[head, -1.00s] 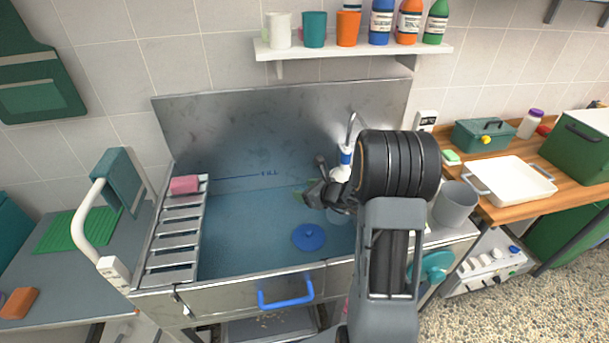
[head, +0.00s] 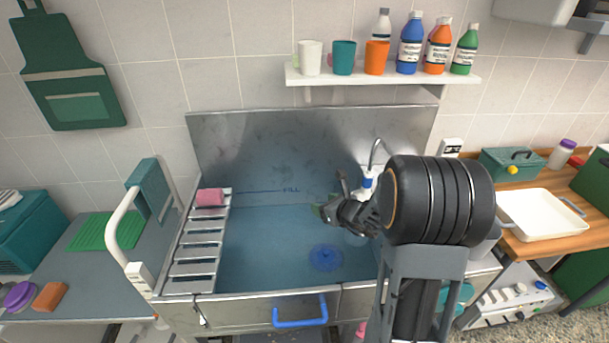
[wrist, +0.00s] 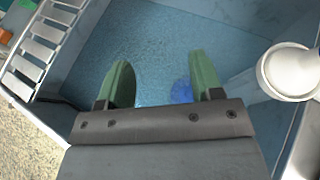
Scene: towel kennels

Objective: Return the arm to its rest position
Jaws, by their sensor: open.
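My gripper (wrist: 160,88) is open and empty in the wrist view, its two green fingers apart above the water of the steel sink. In the head view my gripper (head: 325,212) is over the right part of the sink basin (head: 270,222), partly hidden by my own dark wrist. My arm reaches in from the lower right and hides part of the sink's right side. A blue round object (head: 325,258) lies in the basin; it also shows between and beside the fingers in the wrist view (wrist: 181,92).
A slatted metal rack (head: 200,245) with a pink sponge (head: 210,197) spans the sink's left side. A tap (head: 376,155) stands behind my wrist. A shelf (head: 370,80) of cups and bottles hangs above. A white tray (head: 541,214) sits on the right counter.

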